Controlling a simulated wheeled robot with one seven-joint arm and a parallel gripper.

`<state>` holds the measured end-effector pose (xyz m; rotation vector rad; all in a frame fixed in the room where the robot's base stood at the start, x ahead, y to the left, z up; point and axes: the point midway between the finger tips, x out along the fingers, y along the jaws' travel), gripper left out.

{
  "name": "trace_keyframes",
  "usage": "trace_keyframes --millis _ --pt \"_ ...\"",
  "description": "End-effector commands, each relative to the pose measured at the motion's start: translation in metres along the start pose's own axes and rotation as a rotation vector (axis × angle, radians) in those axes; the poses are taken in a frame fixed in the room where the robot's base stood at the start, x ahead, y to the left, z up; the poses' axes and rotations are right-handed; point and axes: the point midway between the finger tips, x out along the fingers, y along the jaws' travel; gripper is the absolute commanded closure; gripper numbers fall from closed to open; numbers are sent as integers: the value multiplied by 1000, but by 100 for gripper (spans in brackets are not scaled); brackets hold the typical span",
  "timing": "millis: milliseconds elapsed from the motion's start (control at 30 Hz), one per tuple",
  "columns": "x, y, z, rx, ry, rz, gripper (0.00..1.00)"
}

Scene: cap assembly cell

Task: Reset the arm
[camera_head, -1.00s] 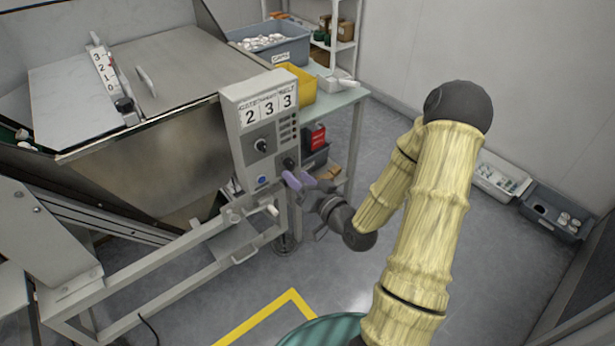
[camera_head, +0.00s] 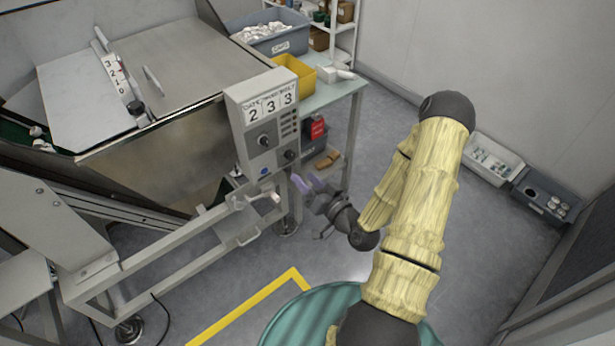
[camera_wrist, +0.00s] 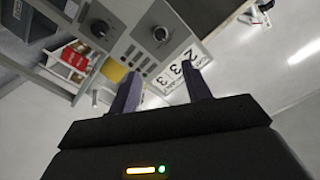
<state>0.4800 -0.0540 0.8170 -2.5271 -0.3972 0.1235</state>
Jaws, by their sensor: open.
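My arm, in a pale yellow cover, stands at the right of the head view and bends back down to the left. My gripper (camera_head: 309,186) is at its end, open, with purple-grey fingers and nothing seen between them. It is just below and right of the control box (camera_head: 262,130), which carries the digits 2 3 3, knobs and a blue button. A small gap seems to part the fingers from the box. In the wrist view the two fingers (camera_wrist: 162,92) are spread, with the box's panel and knobs (camera_wrist: 160,35) beyond them.
A metal hopper (camera_head: 160,165) on a frame (camera_head: 190,250) fills the left. A table (camera_head: 335,92) behind the box holds a yellow bin (camera_head: 296,72) and a grey bin (camera_head: 275,42). Two floor trays stand by the right wall. The floor (camera_head: 440,250) around my arm is mostly clear.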

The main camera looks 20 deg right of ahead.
Motion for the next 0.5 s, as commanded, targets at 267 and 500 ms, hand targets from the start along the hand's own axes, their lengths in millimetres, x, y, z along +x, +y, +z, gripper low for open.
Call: trace_keyframes --millis 267,500 --pt "0 0 0 0 0 0 51" --pt "2 -1 2 -14 -24 1 51"
